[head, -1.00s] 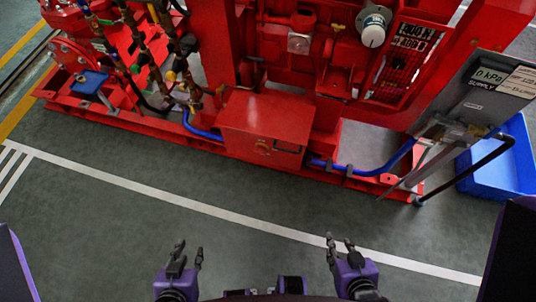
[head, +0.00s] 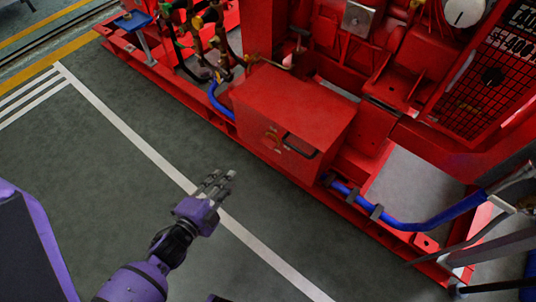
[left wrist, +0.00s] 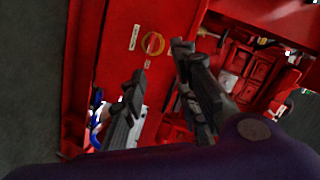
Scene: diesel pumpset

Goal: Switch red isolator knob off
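The red isolator knob (head: 271,138), with a yellow ring around it, is on the front of a red box (head: 300,101) low on the pumpset. Its yellow ring (left wrist: 152,44) also shows in the left wrist view, beyond the fingers. The knob's exact angle is too small to tell. My left gripper (head: 222,178) is over the floor in front of the box, clear of the knob and below left of it in the head view. In the left wrist view its two dark fingers (left wrist: 160,60) are apart with nothing between them. My right gripper is out of view.
A black handle (head: 300,146) sticks out of the box front, right of the knob. Blue hoses (head: 415,224) run along the red base frame (head: 205,116). The green floor (head: 120,190) with a white line is clear in front of the base.

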